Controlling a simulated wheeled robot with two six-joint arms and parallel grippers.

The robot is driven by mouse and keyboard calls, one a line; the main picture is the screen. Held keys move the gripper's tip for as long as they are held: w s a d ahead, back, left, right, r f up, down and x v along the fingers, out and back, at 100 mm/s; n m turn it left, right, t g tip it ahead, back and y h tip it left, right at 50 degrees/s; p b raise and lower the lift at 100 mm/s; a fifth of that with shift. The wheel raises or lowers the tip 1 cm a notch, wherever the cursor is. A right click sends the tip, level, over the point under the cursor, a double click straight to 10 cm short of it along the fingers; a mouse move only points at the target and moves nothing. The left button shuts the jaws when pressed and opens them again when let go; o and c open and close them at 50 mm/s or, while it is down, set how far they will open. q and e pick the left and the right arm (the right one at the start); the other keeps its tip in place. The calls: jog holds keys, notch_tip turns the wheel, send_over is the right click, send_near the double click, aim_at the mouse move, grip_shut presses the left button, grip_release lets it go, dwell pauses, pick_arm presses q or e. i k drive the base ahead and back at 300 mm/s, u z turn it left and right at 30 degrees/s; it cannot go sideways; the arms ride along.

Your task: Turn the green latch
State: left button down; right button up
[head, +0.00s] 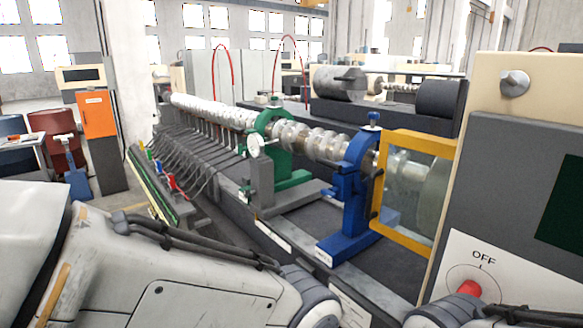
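A green stand (281,152) holds the long ribbed shaft (213,113) near the middle of the head view. A small green latch-like piece (272,102) sits on top of it; its exact position is too small to read. A round white dial (255,145) is at the stand's left side. My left arm crosses the bottom left, well in front of the green stand, and its gripper is out of view. Part of my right arm shows at the bottom right edge; its gripper is out of view too.
A blue stand (350,195) with a blue knob (374,119) holds the shaft right of the green one. A yellow-framed guard (404,228) and a large grey cabinet with a red OFF knob (468,289) block the right. Colored-handled levers (172,182) line the machine's left side.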

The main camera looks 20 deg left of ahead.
aim_at(240, 148)
jog(key=u, duration=1.05)
jog(key=i, duration=2.2)
jog(key=u, duration=0.6)
